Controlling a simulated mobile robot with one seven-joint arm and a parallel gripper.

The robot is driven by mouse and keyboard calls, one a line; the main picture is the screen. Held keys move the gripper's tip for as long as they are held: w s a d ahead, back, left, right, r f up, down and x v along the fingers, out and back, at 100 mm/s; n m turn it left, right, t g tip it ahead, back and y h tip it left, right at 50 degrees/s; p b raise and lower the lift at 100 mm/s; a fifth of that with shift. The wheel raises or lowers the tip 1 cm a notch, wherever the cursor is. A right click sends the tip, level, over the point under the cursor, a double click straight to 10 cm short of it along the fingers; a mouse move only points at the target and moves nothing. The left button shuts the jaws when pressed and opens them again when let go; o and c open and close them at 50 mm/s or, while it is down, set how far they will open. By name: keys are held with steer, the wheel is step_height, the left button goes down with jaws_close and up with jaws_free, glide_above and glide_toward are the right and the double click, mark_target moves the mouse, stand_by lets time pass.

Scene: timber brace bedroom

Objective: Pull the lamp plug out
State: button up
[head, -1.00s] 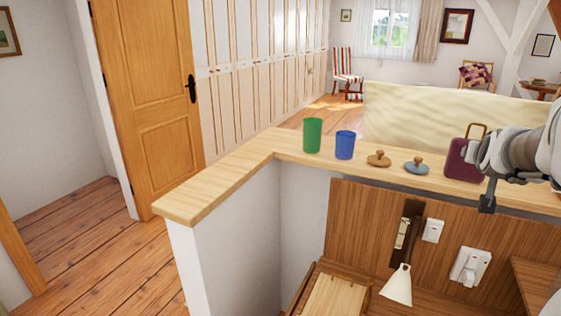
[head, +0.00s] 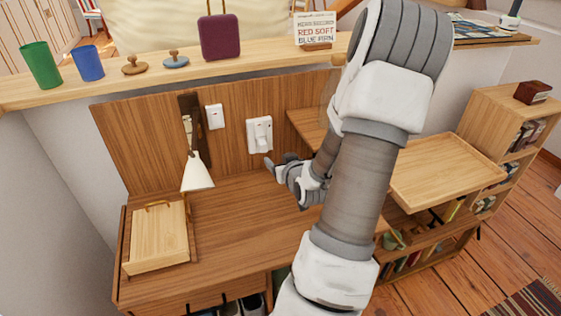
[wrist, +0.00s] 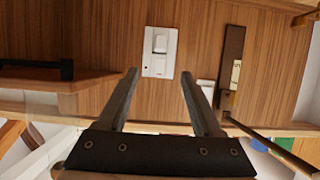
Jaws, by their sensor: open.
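The white socket plate (head: 251,126) is on the wooden back panel above the desk, with the white lamp plug (head: 259,143) seated in its lower part. The wrist view is upside down; there the plate (wrist: 152,68) lies ahead and the plug (wrist: 160,43) shows near its upper end. My gripper (head: 270,164) is just in front of the panel, slightly below and right of the plug. In the wrist view my gripper (wrist: 158,74) is open and empty, its fingers spread to either side of the plate. The wall lamp (head: 197,174) has a white shade and hangs left of the socket.
A white switch (head: 215,116) sits between lamp and socket. A wooden box (head: 158,238) stands on the desk (head: 240,222) at left. A shelf (head: 305,128) juts out right of the socket. The ledge above holds cups, a purple case (head: 220,37) and a sign (head: 314,30).

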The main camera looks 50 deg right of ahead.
mark_target(264, 147)
steer(key=b+x, duration=0.3)
steer(key=x, duration=1.4)
steer(key=shift+w, duration=0.15)
jaws_close()
steer(key=c, duration=0.6)
jaws_free()
jaws_close()
steer(key=s+a, duration=0.3)
steer(key=s, duration=0.3)
stand_by(0.7)
steer(key=shift+s+a, duration=0.1)
steer(key=shift+a, duration=0.05)
